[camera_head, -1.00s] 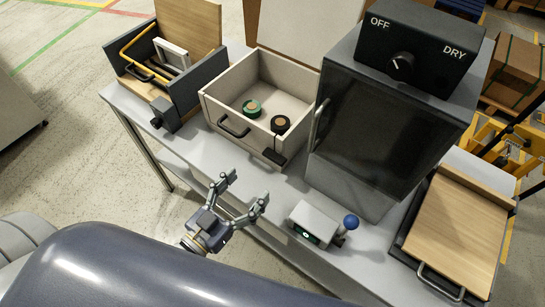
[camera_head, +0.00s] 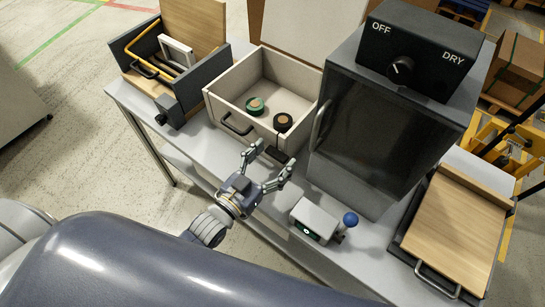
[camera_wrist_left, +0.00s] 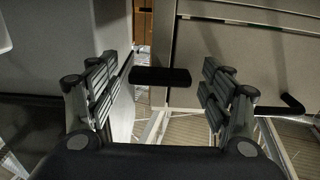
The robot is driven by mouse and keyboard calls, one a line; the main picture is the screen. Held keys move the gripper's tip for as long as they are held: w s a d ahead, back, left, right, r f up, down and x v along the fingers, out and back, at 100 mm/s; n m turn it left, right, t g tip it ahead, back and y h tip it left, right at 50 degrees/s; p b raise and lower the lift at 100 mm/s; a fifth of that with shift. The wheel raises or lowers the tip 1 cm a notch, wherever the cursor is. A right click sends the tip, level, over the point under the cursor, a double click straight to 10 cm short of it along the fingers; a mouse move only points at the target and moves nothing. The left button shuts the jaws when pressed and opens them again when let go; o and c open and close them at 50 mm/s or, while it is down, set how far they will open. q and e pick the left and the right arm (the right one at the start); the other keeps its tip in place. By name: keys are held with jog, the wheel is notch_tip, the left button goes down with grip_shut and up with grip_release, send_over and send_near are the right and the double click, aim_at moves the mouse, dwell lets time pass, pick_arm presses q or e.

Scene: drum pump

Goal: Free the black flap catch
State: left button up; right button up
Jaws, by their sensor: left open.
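The black flap catch (camera_head: 279,155) hangs at the front of the open beige box (camera_head: 222,110), at its right end, on a thin dark strap down the front wall. In the left wrist view the catch (camera_wrist_left: 160,76) is a dark horizontal bar lying ahead between the fingers. My left gripper (camera_head: 271,158) is open and empty, just in front of the catch, one finger towards each side of it. The same open gripper (camera_wrist_left: 166,72) frames the catch in the left wrist view. I see no clear contact. My right gripper is not in view.
A dark cabinet (camera_head: 375,135) stands close right of the box. A white device with a blue knob (camera_head: 350,219) sits in front of it. The box has a handle (camera_head: 236,124) and holds green and black rolls. A grey tray unit (camera_head: 190,98) stands left.

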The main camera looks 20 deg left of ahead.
pick_arm(q)
jog(key=c, duration=1.1)
jog(key=shift+o, duration=0.2)
jog(key=shift+m, duration=0.3)
jog(key=m+p, duration=0.1)
jog(key=m, duration=0.1)
jog(key=shift+r+m, duration=0.1)
jog(key=shift+m, duration=0.3)
jog(key=m+p, duration=0.1)
jog(key=m, duration=0.2)
jog(key=shift+m, duration=0.3)
jog(key=m, duration=0.2)
jog(key=shift+m, duration=0.4)
jog(key=m, duration=0.2)
jog(key=shift+m, duration=0.3)
jog(key=m, duration=0.4)
jog(key=shift+m+b, duration=0.3)
jog(key=shift+m, duration=0.4)
